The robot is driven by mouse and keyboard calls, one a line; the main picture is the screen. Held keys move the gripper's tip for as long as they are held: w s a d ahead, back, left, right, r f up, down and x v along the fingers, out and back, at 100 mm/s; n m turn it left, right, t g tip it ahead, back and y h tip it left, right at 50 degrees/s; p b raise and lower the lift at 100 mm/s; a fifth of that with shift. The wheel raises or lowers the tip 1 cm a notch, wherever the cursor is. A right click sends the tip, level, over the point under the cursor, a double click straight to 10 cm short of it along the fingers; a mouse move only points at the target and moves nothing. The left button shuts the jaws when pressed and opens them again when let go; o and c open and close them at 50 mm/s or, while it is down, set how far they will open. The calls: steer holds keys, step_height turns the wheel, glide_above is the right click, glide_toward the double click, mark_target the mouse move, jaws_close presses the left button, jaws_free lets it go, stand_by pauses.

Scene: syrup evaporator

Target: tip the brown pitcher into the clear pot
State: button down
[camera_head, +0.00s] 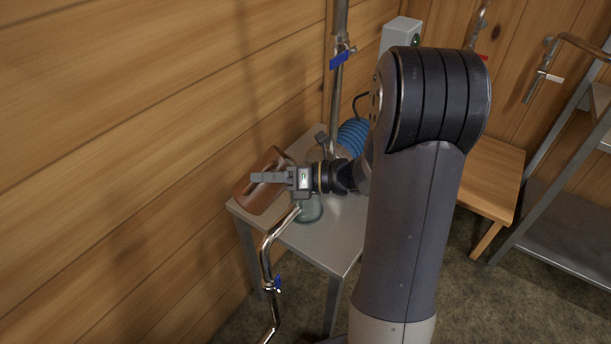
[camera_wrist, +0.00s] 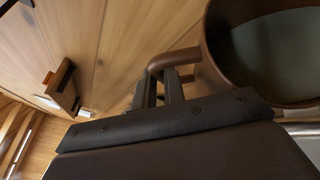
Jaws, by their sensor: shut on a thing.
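The brown pitcher (camera_head: 258,200) is at the left end of the small grey table in the head view and looks tilted. In the wrist view the pitcher (camera_wrist: 214,62) fills the upper right, with its open mouth and a pale grey-green surface inside. My gripper (camera_head: 268,178) is shut on the pitcher's handle (camera_wrist: 178,57); the fingers (camera_wrist: 160,90) show in the wrist view. The clear pot (camera_head: 309,209) stands on the table, right of the pitcher and just below my gripper, which partly hides it. I cannot tell what is in the pot.
The small grey table (camera_head: 335,240) stands by the wooden wall (camera_head: 120,120). A bent metal pipe with a blue valve (camera_head: 278,284) rises in front of the pot. Another pipe (camera_head: 336,100) stands behind, near a blue coiled hose (camera_head: 352,137). A wooden bench (camera_head: 490,180) is at right.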

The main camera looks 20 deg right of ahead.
mark_target(273, 165)
steer(key=shift+w+d+r+m+y+b, duration=0.15)
steer(key=shift+d+r+m+y+b, duration=0.15)
steer(key=shift+d+r+y+b, duration=0.4)
stand_by(0.7)
steer(key=shift+w+d+m+t+y+b, duration=0.1)
steer(key=shift+d+m+t+y+b, duration=0.55)
steer(key=shift+b, duration=0.4)
stand_by(0.4)
steer(key=shift+d+r, duration=0.1)
steer(key=shift+y+p, duration=0.25)
steer(key=shift+p, duration=0.1)
steer(key=shift+w+d+r+m+t+y+p, duration=0.15)
steer(key=shift+d+r+m+t+p, duration=0.1)
steer(key=shift+d+p, duration=0.15)
steer(key=shift+w+d+r+m+t+y+p, duration=0.1)
steer(key=shift+d+m+t+y+p, duration=0.15)
steer(key=shift+d, duration=0.2)
stand_by(0.9)
